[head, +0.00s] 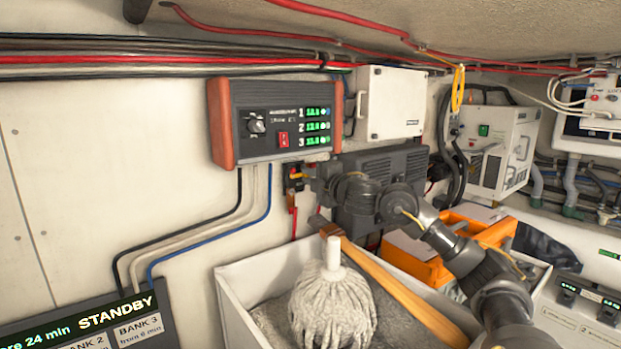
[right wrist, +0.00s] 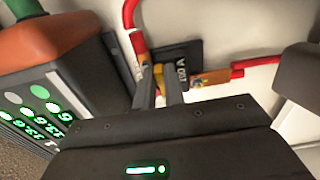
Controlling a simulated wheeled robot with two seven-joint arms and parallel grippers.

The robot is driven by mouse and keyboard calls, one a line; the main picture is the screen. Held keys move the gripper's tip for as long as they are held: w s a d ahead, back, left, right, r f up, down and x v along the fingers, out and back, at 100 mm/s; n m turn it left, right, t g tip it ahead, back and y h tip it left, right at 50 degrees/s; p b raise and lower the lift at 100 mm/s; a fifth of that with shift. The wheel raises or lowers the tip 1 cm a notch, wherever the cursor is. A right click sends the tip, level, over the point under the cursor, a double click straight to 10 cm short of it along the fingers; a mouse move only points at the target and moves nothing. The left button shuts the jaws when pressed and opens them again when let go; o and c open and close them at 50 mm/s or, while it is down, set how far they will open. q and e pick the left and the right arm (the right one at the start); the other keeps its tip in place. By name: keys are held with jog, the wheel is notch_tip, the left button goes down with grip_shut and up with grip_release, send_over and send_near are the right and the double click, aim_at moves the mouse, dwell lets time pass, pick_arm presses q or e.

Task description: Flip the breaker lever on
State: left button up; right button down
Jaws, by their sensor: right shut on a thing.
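The breaker (head: 291,184) is a small dark block on the white wall, just below the instrument panel. In the right wrist view its black body (right wrist: 185,62) carries white lettering. Its yellow lever (right wrist: 158,76) sits between the two fingers of my right gripper (right wrist: 158,88). In the head view the right gripper (head: 308,180) reaches in from the right, and its fingers are at the breaker. The right gripper is shut on the lever. Most of the lever is hidden by the fingers. My left gripper is not in view.
The panel (head: 285,100) with green readouts and a red switch is close above the gripper. A grey finned box (head: 385,165) is behind my right arm. Below are a white bin (head: 233,300) with a mop (head: 332,305), and an orange tool tray (head: 480,228). Red cables (right wrist: 130,15) run beside the breaker.

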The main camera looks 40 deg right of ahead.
jog(key=c, duration=1.7)
grip_release()
jog(key=shift+a+f, duration=0.1)
jog(key=shift+f, duration=0.15)
jog(key=shift+c, duration=0.2)
jog(key=shift+o, duration=1.3)
jog(key=shift+s+r, duration=0.15)
jog(key=shift+r, duration=0.1)
jog(key=shift+f, duration=0.1)
jog(key=s+a+b, duration=0.1)
jog(key=s+b, duration=0.6)
jog(key=s, duration=0.3)
jog(key=shift+s+a, duration=0.15)
jog(key=shift+s, duration=0.25)
